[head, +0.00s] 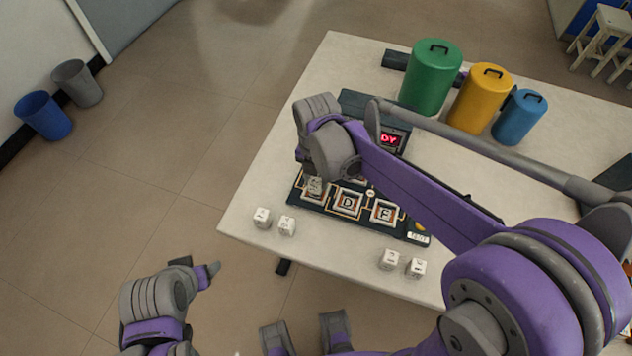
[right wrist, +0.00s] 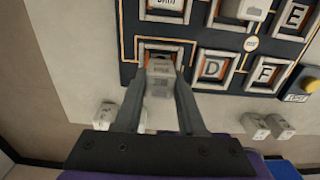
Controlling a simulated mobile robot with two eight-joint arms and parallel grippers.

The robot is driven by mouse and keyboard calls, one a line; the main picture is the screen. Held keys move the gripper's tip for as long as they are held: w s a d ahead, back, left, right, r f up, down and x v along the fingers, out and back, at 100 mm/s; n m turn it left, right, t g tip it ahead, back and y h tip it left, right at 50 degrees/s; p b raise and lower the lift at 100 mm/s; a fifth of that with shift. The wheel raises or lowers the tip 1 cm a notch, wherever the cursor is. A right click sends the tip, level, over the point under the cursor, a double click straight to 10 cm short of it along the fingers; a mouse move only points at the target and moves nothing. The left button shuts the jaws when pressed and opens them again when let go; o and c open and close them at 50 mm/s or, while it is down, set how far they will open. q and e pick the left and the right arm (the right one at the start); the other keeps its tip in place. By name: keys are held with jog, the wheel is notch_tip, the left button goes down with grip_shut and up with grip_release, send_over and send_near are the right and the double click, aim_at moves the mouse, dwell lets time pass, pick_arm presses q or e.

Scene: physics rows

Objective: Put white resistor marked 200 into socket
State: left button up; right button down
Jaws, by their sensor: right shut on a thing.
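My right gripper (right wrist: 160,68) is shut on a small white block (right wrist: 159,85), taken as the white resistor; its marking is not legible. In the right wrist view the block is over the front-left socket (right wrist: 142,52), left of the socket marked D (right wrist: 212,68). Whether it is seated or just above, I cannot tell. In the head view the right gripper (head: 315,187) is at the left end of the dark socket board (head: 404,229), largely hidden by its wrist. My left gripper (head: 197,270) is off the table at lower left; its opening is unclear.
White blocks lie on the table's front: two at left (head: 262,217), two at right (head: 388,259). Another block (right wrist: 245,8) is on the board. A red display (head: 389,139) is behind. Green (head: 430,80), yellow (head: 480,100) and blue (head: 519,117) canisters stand at the back.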

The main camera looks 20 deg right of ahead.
jog(key=shift+f, duration=0.95)
jog(key=shift+f, duration=0.2)
jog(key=c, duration=0.5)
grip_release()
jog(key=shift+r, duration=0.1)
